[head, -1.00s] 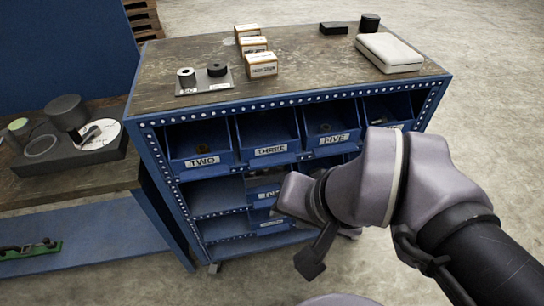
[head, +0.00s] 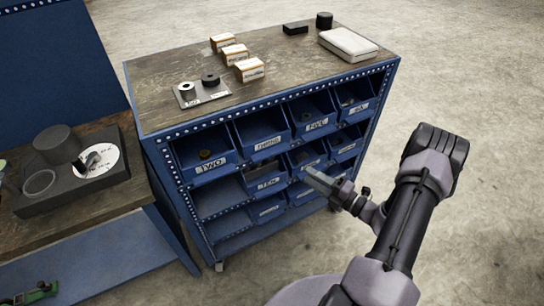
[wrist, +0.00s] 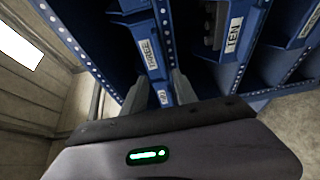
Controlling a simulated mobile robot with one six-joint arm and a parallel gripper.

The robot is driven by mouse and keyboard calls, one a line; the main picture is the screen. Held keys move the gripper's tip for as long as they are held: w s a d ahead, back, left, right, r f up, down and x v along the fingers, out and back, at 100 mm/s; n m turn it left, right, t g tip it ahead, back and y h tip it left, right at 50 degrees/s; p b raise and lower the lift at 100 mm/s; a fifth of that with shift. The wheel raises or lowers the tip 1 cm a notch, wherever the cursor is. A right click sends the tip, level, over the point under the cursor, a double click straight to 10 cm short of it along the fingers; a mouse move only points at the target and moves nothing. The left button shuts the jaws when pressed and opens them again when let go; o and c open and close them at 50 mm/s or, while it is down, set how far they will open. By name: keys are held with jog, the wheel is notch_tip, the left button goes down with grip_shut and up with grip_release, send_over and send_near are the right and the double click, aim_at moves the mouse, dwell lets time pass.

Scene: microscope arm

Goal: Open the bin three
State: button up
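Bin three (head: 262,129) is a blue open-topped bin with a white "THREE" label (head: 267,143). It sits in the top row of the blue shelf unit, between bin two (head: 205,157) and bin five (head: 313,118). In the wrist view the "THREE" label (wrist: 148,54) shows sideways, just beyond my fingers. My gripper (wrist: 160,92) is open, with a gap between its two fingers and nothing seen held. In the head view my gripper (head: 316,178) is in front of the lower bins, below and right of bin three.
Bin ten (head: 264,178) sits below bin three, with more bins to the right. Several small boxes (head: 236,54), a white case (head: 348,43) and dark items stand on the worn shelf top. A workbench (head: 110,200) stands at left. Floor at right is clear.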

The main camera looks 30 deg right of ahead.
aim_at(274, 155)
jog(key=b+x, duration=0.3)
jog(key=x, duration=1.2)
jog(key=shift+s, duration=0.1)
grip_shut()
jog(key=shift+s, duration=0.1)
dwell(0.5)
